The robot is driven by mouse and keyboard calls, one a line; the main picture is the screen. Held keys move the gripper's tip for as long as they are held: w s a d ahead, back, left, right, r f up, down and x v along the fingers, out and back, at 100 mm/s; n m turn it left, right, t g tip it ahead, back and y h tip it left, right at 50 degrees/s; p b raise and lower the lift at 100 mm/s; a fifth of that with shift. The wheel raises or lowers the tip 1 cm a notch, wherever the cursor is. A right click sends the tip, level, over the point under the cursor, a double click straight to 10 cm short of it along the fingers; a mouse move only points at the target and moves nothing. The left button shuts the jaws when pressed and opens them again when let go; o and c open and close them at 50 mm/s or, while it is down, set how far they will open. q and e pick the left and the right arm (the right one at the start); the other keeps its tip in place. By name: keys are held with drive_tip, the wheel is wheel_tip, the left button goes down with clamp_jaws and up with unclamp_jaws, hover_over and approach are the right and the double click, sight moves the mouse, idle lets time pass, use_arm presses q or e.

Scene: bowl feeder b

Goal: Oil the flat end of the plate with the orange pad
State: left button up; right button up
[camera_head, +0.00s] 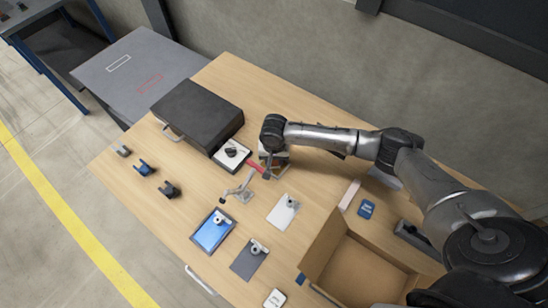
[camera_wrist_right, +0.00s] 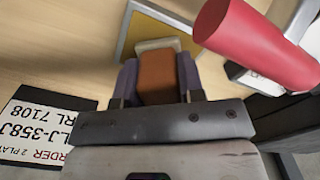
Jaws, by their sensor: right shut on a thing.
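My right gripper (camera_wrist_right: 158,78) is shut on the orange pad (camera_wrist_right: 156,75), which sits between its two fingers with a pale top edge. In the head view the right gripper (camera_head: 271,167) is low over the middle of the table, and the pad cannot be made out there. I cannot tell which thing is the plate with the flat end. My left gripper is not in view.
A red cylinder (camera_wrist_right: 255,42) is close to the right finger. A printed order label (camera_wrist_right: 42,128) lies at left in the wrist view. A black case (camera_head: 197,115), a small metal stand (camera_head: 240,192), a blue tablet (camera_head: 212,233) and an open cardboard box (camera_head: 355,262) surround the work area.

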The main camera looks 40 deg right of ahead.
idle(0.5)
drive_tip(key=shift+f+p, duration=0.1)
drive_tip(key=shift+p, duration=0.25)
idle(0.4)
drive_tip(key=shift+f, duration=0.1)
idle(0.9)
idle(0.4)
drive_tip(key=shift+p, duration=0.35)
wheel_tip(320, 180, up, 3)
drive_tip(key=p, duration=0.4)
drive_tip(key=shift+r, duration=0.2)
wheel_tip(320, 180, up, 4)
drive_tip(key=p, duration=0.5)
drive_tip(key=shift+f, duration=0.1)
